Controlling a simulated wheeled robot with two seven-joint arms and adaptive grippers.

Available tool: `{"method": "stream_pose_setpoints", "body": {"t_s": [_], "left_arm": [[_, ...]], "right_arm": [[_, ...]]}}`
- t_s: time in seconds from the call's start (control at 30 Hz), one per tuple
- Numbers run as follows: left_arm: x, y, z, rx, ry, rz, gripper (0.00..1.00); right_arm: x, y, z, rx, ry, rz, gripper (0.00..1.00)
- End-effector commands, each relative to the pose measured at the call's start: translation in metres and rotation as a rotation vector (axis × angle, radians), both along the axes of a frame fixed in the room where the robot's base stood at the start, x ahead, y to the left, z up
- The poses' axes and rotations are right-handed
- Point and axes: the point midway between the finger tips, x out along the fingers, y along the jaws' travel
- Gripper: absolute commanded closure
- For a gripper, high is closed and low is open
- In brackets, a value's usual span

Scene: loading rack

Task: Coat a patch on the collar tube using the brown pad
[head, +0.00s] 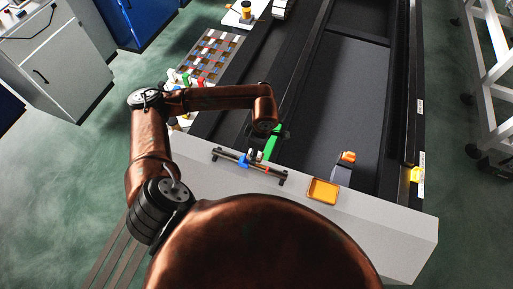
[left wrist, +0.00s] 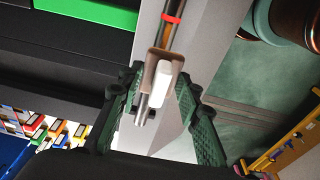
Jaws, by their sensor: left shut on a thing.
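The collar tube (head: 272,172), a thin dark bar with a red ring, lies across the pale front ledge. It also shows in the left wrist view (left wrist: 175,35), running up from between my fingers with the red ring near the top. My left gripper (head: 255,154) is over the tube, left of the red ring. In the left wrist view its dark green fingers (left wrist: 158,90) are shut on the brown pad (left wrist: 151,67), which has a white block on it. The pad overlaps the tube there; I cannot tell whether they touch. My right gripper is not in view.
An orange tray (head: 322,191) sits on the pale ledge (head: 385,225) to the right. An orange-topped grey object (head: 345,167) stands behind it. A board with several coloured pieces (head: 210,55) lies at the back left.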

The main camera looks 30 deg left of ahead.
Motion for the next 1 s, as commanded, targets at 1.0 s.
{"method": "stream_pose_setpoints", "body": {"t_s": [1.0], "left_arm": [[-0.004, -0.017, -0.071, -0.002, 0.001, 0.013, 0.91]], "right_arm": [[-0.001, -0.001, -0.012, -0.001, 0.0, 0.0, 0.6]]}}
